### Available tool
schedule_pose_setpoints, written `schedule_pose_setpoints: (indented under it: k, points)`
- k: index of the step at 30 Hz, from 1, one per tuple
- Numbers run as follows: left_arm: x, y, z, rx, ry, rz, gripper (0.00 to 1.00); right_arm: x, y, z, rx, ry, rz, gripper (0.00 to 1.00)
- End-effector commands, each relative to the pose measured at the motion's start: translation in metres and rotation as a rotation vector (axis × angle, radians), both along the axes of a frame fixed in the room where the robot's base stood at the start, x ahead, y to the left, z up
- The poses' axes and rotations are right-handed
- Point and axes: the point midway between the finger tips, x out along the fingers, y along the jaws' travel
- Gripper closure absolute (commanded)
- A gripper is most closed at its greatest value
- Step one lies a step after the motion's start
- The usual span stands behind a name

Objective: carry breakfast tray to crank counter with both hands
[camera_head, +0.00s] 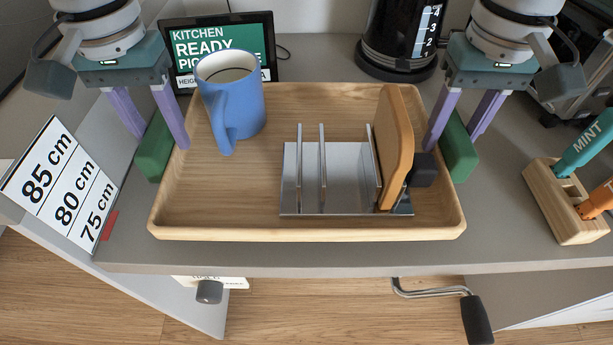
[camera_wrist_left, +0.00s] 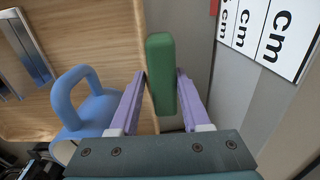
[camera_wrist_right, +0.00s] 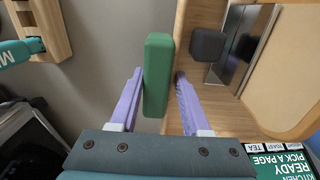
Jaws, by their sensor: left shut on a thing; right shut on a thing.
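The wooden breakfast tray (camera_head: 220,232) is over the grey crank counter (camera_head: 330,257), its front rim close to the counter's front edge. I cannot tell whether it touches the counter. It bears a blue mug (camera_head: 232,95) at back left, a metal toast rack (camera_head: 310,180) with a tan slice (camera_head: 396,145) standing in it, and a small dark block (camera_head: 423,170). My left gripper (camera_head: 160,142) is shut on the tray's left green handle (camera_wrist_left: 161,75). My right gripper (camera_head: 453,140) is shut on the right green handle (camera_wrist_right: 157,75). The mug and rack stand upright.
A kitchen screen (camera_head: 222,42) and a black kettle (camera_head: 400,40) stand behind the tray. A height scale (camera_head: 62,185) is at left, with a red mark (camera_head: 108,226). A wooden holder (camera_head: 562,205) is at right. The crank handle (camera_head: 476,318) hangs below the front edge.

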Motion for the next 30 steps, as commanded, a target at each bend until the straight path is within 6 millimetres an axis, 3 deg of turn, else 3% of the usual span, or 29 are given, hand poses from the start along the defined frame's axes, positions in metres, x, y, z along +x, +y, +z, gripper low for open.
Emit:
schedule_pose_setpoints:
  k: [17,30]
  points:
    - [0.001,0.000,-0.002,-0.001,-0.003,-0.001,1.00,0.001,0.000,-0.002,-0.002,-0.002,0.001,1.00]
    - [0.001,0.000,-0.016,-0.001,-0.003,-0.001,1.00,0.001,0.000,-0.016,-0.002,-0.002,0.001,1.00]
